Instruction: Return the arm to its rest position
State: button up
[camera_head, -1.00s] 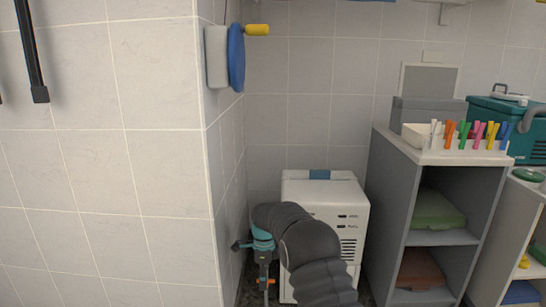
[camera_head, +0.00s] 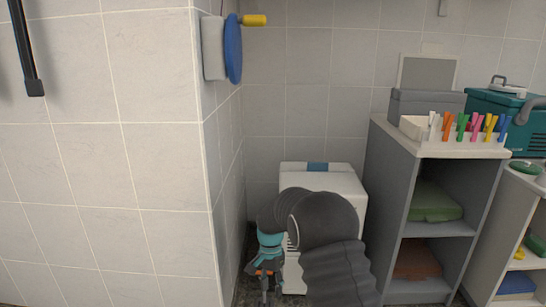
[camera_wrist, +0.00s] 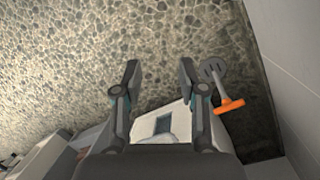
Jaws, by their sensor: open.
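My gripper shows in the wrist view (camera_wrist: 157,78) with its two dark fingers spread apart. Nothing is between the fingers, and speckled floor shows beyond them. In the head view my arm bends over in front of a white box-shaped machine (camera_head: 323,178), and its end hangs down beside the tiled corner; the fingertips are hard to make out there. A grey slotted tool with an orange handle (camera_wrist: 230,105) lies just right of the right finger in the wrist view, apart from it as far as I can tell.
A tiled wall corner (camera_head: 160,160) stands close left of my arm. A grey shelf unit (camera_head: 398,190) with a row of coloured pegs (camera_head: 462,127) stands to the right. A blue disc with a yellow knob (camera_head: 234,48) is on the wall above. Speckled floor (camera_wrist: 150,30) is open below.

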jog(key=s+d+r+n+t+p, duration=0.2)
jog(key=s+d+r, duration=0.3)
jog(key=s+r, duration=0.6)
jog(key=s+d+r+n+t+p, duration=0.2)
jog(key=s+d+r+t+p, duration=0.1)
jog(key=s+r, duration=0.8)
jog(key=s+d+r+n+t+p, duration=0.2)
jog(key=s+d+r+t+p, duration=0.1)
jog(key=s+d+r, duration=0.5)
jog(key=shift+s+r+n+p, duration=0.4)
jog(key=shift+s+r, duration=1.3)
jog(key=shift+r, duration=1)
jog(key=shift+d, duration=0.1)
